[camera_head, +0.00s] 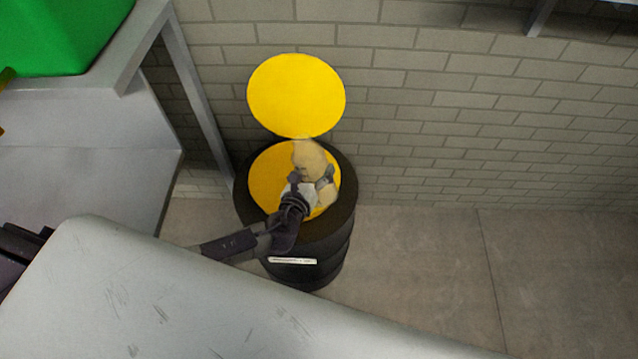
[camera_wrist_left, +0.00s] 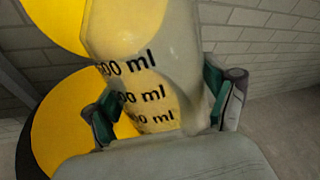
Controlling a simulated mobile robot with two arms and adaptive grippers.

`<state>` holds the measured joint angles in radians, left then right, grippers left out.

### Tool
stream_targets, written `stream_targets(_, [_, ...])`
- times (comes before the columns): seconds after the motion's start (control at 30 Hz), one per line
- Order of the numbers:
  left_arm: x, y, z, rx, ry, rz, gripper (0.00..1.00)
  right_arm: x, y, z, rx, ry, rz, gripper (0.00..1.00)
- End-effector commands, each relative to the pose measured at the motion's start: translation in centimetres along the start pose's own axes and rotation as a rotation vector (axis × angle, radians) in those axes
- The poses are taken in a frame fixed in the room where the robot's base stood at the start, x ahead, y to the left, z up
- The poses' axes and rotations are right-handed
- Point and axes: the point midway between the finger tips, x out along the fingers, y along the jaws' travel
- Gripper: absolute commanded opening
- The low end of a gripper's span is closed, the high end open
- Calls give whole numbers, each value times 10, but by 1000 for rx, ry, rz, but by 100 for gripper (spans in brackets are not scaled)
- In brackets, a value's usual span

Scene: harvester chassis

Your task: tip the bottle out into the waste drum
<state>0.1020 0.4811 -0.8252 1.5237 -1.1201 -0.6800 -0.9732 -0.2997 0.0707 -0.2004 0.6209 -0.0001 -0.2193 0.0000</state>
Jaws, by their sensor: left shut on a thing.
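The waste drum (camera_head: 340,238) is black, with a yellow top face and a round yellow lid (camera_head: 296,95) standing up behind it against the wall. My left gripper (camera_head: 312,178) is over the drum's top, shut on a pale, see-through bottle (camera_head: 309,154). In the left wrist view the bottle (camera_wrist_left: 145,40) shows black "ml" marks between the fingers (camera_wrist_left: 160,108). The drum (camera_wrist_left: 28,150) lies behind it at the left. I cannot tell how far the bottle is tilted or what is in it. My right gripper is not in view.
A grey table (camera_head: 90,150) with a green bin (camera_head: 60,35) stands at the left, its leg close to the drum. A brick wall (camera_head: 450,110) runs behind. The floor (camera_head: 420,270) right of the drum is clear.

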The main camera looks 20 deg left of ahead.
Motion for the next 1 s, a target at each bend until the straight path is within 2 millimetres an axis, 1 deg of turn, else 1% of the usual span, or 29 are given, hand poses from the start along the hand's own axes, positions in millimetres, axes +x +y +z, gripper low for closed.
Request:
stream_targets(0.03, [3,5,-2,41,-29,0,34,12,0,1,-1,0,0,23])
stream_targets(0.5, [20,29,6,310,-209,-1,34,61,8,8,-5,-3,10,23])
stream_targets(0.73, [24,35,11,388,-260,-2,34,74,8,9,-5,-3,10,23])
stream_targets(1.0, [24,36,14,410,-275,-2,34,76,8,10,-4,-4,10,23])
